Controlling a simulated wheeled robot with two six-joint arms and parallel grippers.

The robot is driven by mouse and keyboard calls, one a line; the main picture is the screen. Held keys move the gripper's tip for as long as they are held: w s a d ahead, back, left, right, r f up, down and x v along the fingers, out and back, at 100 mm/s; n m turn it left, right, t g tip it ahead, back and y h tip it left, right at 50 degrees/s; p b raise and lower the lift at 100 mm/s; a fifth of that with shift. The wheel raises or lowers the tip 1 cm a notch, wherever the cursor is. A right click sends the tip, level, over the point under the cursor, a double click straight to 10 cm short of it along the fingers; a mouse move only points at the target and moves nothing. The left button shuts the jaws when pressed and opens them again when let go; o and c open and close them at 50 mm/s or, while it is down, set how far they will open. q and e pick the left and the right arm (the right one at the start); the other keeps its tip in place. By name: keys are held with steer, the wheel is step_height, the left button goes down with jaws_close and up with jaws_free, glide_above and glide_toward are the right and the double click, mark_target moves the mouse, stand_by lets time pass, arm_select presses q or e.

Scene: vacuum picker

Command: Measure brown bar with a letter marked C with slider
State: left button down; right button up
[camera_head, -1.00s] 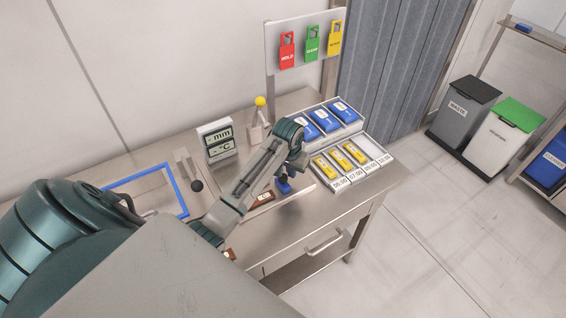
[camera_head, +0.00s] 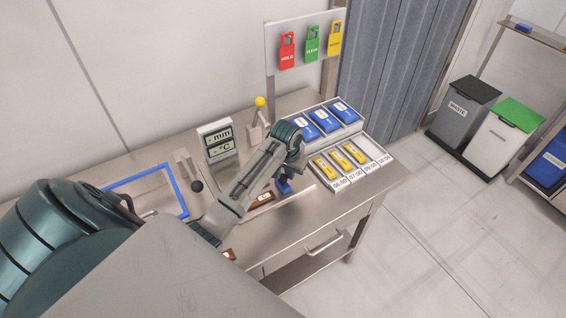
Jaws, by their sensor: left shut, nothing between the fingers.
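A brown bar (camera_head: 262,198) with a small white label lies on the table beside the thin pale rail (camera_head: 290,196); its letter is too small to read. A blue slider (camera_head: 285,188) stands at the rail, right of the bar. My left gripper (camera_head: 287,174) points down just above the slider, shut and empty; my wrist hides much of it, and I cannot tell whether it touches the slider. Part of another brown piece (camera_head: 230,254) shows below my forearm. My right gripper is not in view.
A display (camera_head: 217,140) with mm and °C lines stands behind my arm. A yellow-knobbed lever (camera_head: 260,103) is beside it. Trays with blue packs (camera_head: 326,121) and yellow packs (camera_head: 340,160) stand right. A blue frame (camera_head: 177,190) lies left.

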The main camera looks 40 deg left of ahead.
mark_target(279, 182)
arm_select(q)
steer(key=shift+s+a, duration=0.3)
steer(key=shift+s, duration=0.35)
steer(key=shift+s+a, duration=0.25)
steer(key=shift+s, duration=0.4)
steer(key=shift+s+a, duration=0.3)
steer(key=shift+s, duration=0.35)
stand_by(2.2)
steer(key=shift+s+f, duration=0.2)
stand_by(1.9)
steer(key=shift+w+d+r, duration=0.1)
steer(key=shift+w+d, duration=0.1)
steer(key=shift+w, duration=0.25)
steer(key=shift+w+d, duration=0.15)
steer(key=shift+w, duration=0.3)
steer(key=shift+r, duration=0.15)
steer(key=shift+w+r, duration=0.1)
steer(key=shift+r, duration=3.85)
